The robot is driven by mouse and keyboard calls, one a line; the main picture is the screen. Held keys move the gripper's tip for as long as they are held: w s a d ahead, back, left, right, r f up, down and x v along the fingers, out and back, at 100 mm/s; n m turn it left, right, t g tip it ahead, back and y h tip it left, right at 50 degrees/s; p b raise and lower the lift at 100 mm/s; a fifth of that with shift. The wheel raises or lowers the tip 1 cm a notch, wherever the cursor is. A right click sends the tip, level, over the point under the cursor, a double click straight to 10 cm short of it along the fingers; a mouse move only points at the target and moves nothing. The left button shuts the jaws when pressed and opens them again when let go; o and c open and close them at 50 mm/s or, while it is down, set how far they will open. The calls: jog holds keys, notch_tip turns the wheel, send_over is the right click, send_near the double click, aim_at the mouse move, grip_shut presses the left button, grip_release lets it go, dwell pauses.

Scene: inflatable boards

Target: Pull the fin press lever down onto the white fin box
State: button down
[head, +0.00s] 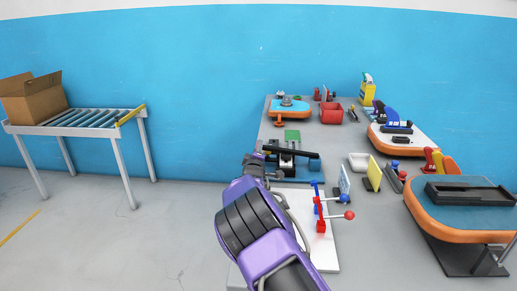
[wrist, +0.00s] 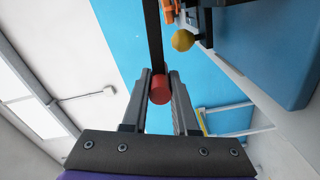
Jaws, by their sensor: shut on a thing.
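The fin press (head: 285,168) stands on the bench beyond my arm in the head view, with a long black lever (head: 293,150) running roughly level across its top. In the wrist view, the lever (wrist: 154,35) is a black bar ending in a red cylindrical grip (wrist: 160,88). My gripper (wrist: 160,82) is shut on this red grip, one finger on each side. In the head view, my gripper (head: 256,165) is at the lever's left end and hides the grip. Something small and pale shows under the lever, but I cannot tell whether it is the white fin box.
A white board with red and blue toggle clamps (head: 321,215) lies right of my arm. A yellow ball (wrist: 183,40) is close to the lever in the wrist view.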

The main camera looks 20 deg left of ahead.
jog(key=shift+r, duration=0.1)
jog(key=c, duration=0.7)
grip_release()
jog(key=p+v, duration=0.1)
jog(key=v, duration=1.6)
jog(key=shift+s+d, duration=0.1)
jog(key=shift+s, duration=0.1)
